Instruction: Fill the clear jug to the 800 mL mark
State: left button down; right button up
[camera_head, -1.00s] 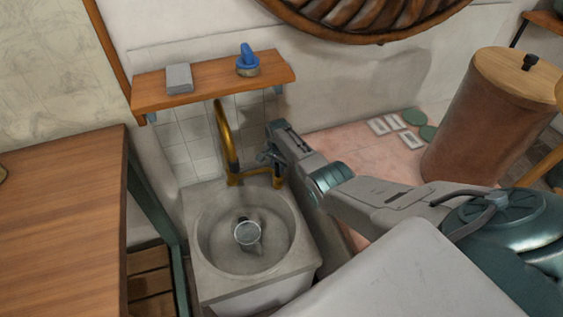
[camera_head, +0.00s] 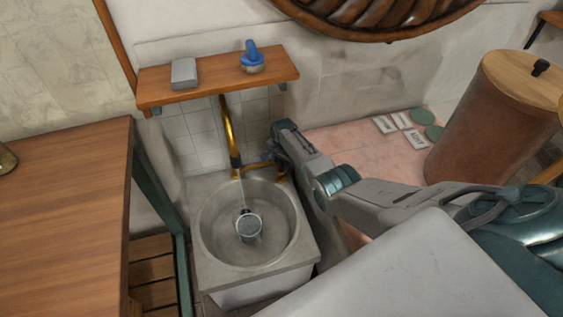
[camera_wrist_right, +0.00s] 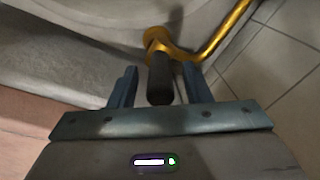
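The clear jug (camera_head: 249,229) stands in the round basin of the stone sink (camera_head: 205,262); its marks and water level are too small to read. A brass tap (camera_head: 228,122) with a dark nozzle hangs above the basin. A thin pale stream (camera_head: 241,194) runs from the nozzle down to the jug. My right gripper (camera_head: 272,155) is at the tap's right side. In the right wrist view, the tap's dark handle (camera_wrist_right: 160,78) lies between the parted fingers of my right gripper (camera_wrist_right: 159,86), with gaps on both sides. My left gripper is out of view.
A wooden shelf (camera_head: 215,82) with a grey block (camera_head: 184,72) and a blue-topped item (camera_head: 252,60) is above the tap. A wooden table (camera_head: 65,200) stands left of the sink. A large brown lidded container (camera_head: 485,125) stands at right.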

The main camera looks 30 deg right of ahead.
jog(key=shift+r+p, duration=0.3)
jog(key=shift+r, duration=0.35)
jog(key=r, duration=0.3)
jog(key=r+p, duration=0.1)
jog(key=r, duration=0.2)
jog(key=s+r, duration=0.1)
jog(key=r, duration=0.2)
jog(key=shift+s+a+r+p, duration=0.1)
jog(key=shift+a+r+p, duration=0.05)
jog(key=shift+r+p, duration=0.15)
jog(key=shift+f, duration=0.1)
